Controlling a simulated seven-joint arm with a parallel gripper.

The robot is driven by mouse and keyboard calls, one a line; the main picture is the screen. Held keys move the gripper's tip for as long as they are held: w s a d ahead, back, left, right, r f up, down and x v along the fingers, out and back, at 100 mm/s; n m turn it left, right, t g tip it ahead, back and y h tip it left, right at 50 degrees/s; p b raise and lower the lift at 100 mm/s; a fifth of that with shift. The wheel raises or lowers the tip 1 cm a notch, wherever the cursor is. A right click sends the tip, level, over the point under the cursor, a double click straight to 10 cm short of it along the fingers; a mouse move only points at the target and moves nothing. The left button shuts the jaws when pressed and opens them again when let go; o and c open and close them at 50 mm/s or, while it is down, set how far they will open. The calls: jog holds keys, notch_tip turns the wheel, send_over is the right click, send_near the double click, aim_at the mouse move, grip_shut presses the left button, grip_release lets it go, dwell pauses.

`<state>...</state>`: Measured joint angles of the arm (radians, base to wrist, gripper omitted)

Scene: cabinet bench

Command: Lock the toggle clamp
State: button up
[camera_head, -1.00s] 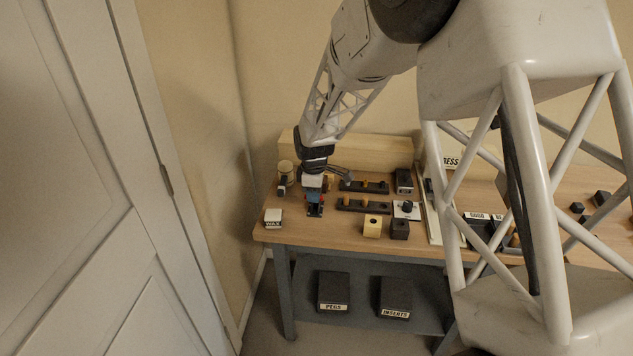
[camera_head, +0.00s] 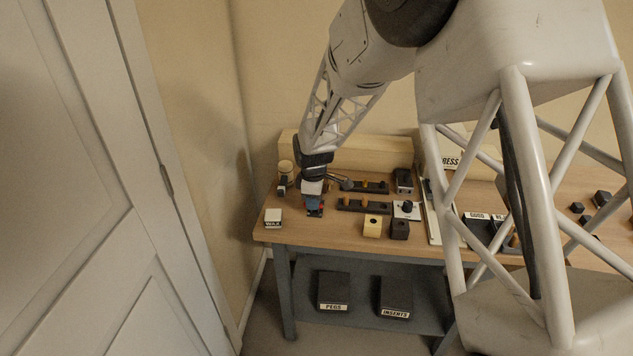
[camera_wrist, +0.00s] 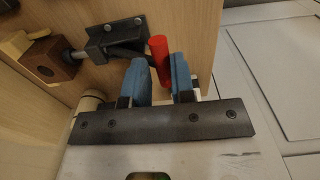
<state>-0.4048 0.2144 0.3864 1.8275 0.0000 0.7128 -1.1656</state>
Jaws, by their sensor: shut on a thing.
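The toggle clamp (camera_wrist: 115,38) shows in the wrist view as a dark bracket screwed to the wooden bench top. Its rod points left at a brown block (camera_wrist: 48,62) with a hole in its face. A dark lever runs right to a red handle (camera_wrist: 159,60). My gripper (camera_wrist: 160,72) has blue fingers, one on each side of the red handle, and is shut on it. In the head view my gripper (camera_head: 314,211) is low over the bench's left end, and it hides most of the clamp.
A white WAX box (camera_head: 272,218) stands left of my gripper. Dark racks with pegs (camera_head: 363,206), a yellow block (camera_head: 372,226) and a dark block (camera_head: 399,229) stand to the right. A wooden back board (camera_head: 370,152) closes the bench's rear. The bench front (camera_head: 330,236) is clear.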

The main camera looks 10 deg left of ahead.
jog(key=shift+s+f, duration=0.1)
jog(key=shift+f, duration=0.1)
dwell(0.3)
jog(key=shift+s+f, duration=0.15)
jog(key=shift+f, duration=0.15)
jog(key=o, duration=0.6)
jog(key=shift+r, duration=3.5)
